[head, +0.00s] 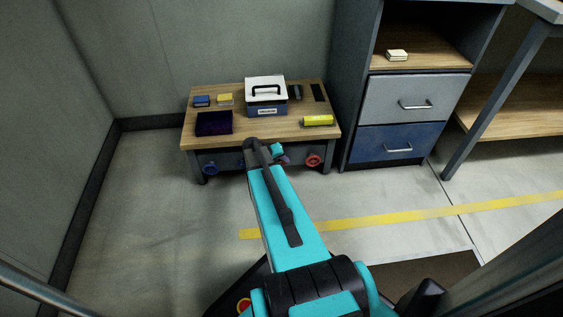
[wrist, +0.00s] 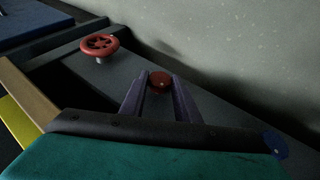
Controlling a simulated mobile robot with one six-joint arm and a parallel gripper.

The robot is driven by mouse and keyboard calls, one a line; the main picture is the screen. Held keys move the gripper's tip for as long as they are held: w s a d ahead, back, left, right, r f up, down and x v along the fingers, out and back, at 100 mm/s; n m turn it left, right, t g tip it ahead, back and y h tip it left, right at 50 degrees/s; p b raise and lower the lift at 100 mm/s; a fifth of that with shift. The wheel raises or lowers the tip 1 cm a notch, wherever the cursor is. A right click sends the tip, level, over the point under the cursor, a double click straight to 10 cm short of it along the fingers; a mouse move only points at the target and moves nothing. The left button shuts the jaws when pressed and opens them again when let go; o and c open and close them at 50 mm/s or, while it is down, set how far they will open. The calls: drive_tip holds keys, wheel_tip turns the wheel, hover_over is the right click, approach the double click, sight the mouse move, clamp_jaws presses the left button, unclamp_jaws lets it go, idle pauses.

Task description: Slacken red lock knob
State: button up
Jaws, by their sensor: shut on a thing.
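The red lock knob (wrist: 159,84) is a small dark red round cap in the wrist view, on the dark front panel (wrist: 205,115) of the low bench. My gripper (wrist: 160,81) has its two purple-grey fingers on either side of this knob and is shut on it. The fingers hide the knob's sides and base. In the head view, my teal arm covers most of that part of the panel, and the grip cannot be made out there.
A red handwheel (wrist: 99,46) stands to the left of my fingers, and it shows in the head view (head: 313,160) right of my arm. A blue knob (head: 209,168) is left of it. The bench top (head: 262,131) carries a white-lidded blue box (head: 266,107) and a yellow cylinder (head: 318,120).

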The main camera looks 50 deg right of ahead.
drive_tip(key=g+h, duration=0.1)
drive_tip(key=h+b, duration=0.1)
drive_tip(key=f+n+g+h+b, duration=0.1)
drive_tip(key=shift+w+a+g+h, duration=0.25)
drive_tip(key=shift+g+h, duration=0.05)
drive_tip(key=shift+h, duration=0.1)
drive_tip(key=shift+f+n+g+h, duration=0.25)
drive_tip(key=shift+n+g+h, duration=0.3)
drive_tip(key=shift+h, duration=0.9)
drive_tip(key=shift+f+n+g+h, duration=0.3)
drive_tip(key=shift+n+g+h, duration=0.3)
drive_tip(key=shift+h, duration=0.8)
drive_tip(key=shift+f+n+g+h, duration=0.25)
drive_tip(key=shift+n+g+h, duration=0.3)
drive_tip(key=shift+h, duration=0.9)
drive_tip(key=shift+s, duration=0.1)
drive_tip(key=o, duration=1)
drive_tip(key=shift+c, duration=0.2)
drive_tip(key=shift+o, duration=0.5)
drive_tip(key=shift+a, duration=0.1)
